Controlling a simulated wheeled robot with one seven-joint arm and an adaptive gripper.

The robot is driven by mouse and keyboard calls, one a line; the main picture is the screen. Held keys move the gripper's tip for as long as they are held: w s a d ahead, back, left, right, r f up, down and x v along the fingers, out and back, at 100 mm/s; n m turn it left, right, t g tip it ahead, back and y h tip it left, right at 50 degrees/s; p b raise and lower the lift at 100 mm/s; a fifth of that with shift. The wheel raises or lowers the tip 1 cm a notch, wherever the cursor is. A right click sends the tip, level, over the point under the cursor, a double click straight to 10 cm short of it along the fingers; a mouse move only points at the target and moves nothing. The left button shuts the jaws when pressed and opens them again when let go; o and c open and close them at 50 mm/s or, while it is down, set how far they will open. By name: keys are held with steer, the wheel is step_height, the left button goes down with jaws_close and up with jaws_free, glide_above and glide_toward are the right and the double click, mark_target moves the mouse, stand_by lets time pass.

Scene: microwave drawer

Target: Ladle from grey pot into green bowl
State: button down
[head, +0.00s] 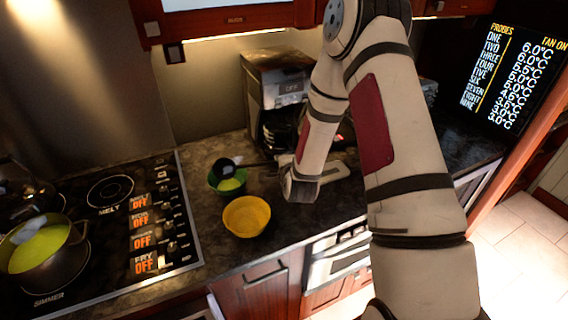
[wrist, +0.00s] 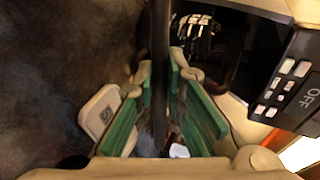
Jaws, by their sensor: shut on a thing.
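The grey pot (head: 50,262) stands on the hob at the far left, with yellow-green liquid inside. The green bowl (head: 213,186) is on the dark counter right of the hob, and yellow-green liquid shows in it. The dark ladle head (head: 225,167) is at the back rim of the green bowl and hides part of it; I cannot tell if they touch. My gripper (head: 284,161) is right of the green bowl. In the wrist view my gripper (wrist: 161,80) has its green pads closed around the black ladle handle (wrist: 160,35).
A yellow bowl (head: 246,217) stands just in front of the green bowl. A dark coffee machine (head: 280,92) marked OFF is behind my gripper. A kettle (head: 14,185) sits at the back left of the hob (head: 105,225). Counter between hob and bowls is clear.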

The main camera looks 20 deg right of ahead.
steer(key=g, duration=0.3)
steer(key=shift+w+r+g+y+b, duration=0.2)
steer(key=shift+r+g+y+b, duration=0.1)
steer(key=shift+r+y+b, duration=0.1)
steer(key=shift+r+g+y+b, duration=0.1)
steer(key=shift+g+y+b, duration=0.4)
steer(key=shift+g+b, duration=1.05)
steer(key=shift+a+r+g, duration=0.1)
steer(key=shift+r+g, duration=0.15)
steer(key=shift+g, duration=0.7)
steer(key=g+y+b, duration=0.1)
steer(key=g, duration=0.1)
steer(key=shift+r+g, duration=0.1)
steer(key=shift+g, duration=0.2)
steer(key=shift+s+r+g+b, duration=0.1)
steer(key=shift+r+g+b, duration=0.05)
steer(key=shift+g+b, duration=0.35)
steer(key=shift+s, duration=0.15)
